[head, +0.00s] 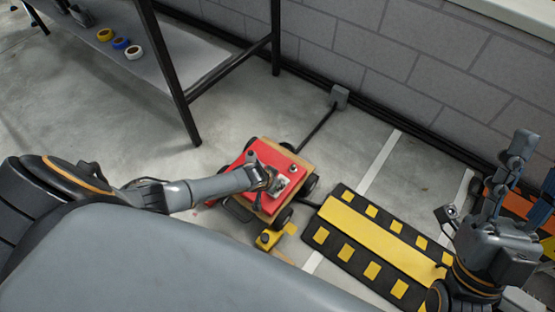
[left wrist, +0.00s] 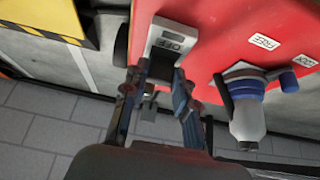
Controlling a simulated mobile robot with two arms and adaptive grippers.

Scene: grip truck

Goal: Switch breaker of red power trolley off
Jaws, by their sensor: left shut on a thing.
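The red power trolley (head: 240,181) stands on the floor at the middle of the head view, with a red top, a wooden-coloured edge and black wheels. Its red panel (left wrist: 220,20) fills the top of the left wrist view. The breaker (left wrist: 165,43) is a pale grey box on that panel with an upside-down label that seems to read OFF. My left gripper (head: 271,183) is at the trolley top. Its fingertips (left wrist: 160,78) are shut on the breaker's switch, which they mostly hide. My right gripper (head: 528,165) is raised at the right, open and empty, away from the trolley.
A grey plug with a blue collar (left wrist: 245,105) and a label reading FREE (left wrist: 265,41) are beside the breaker. A yellow and black ramp (head: 385,240) lies right of the trolley. A cable runs to a wall box (head: 339,96). A shelf (head: 155,75) with tape rolls stands upper left.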

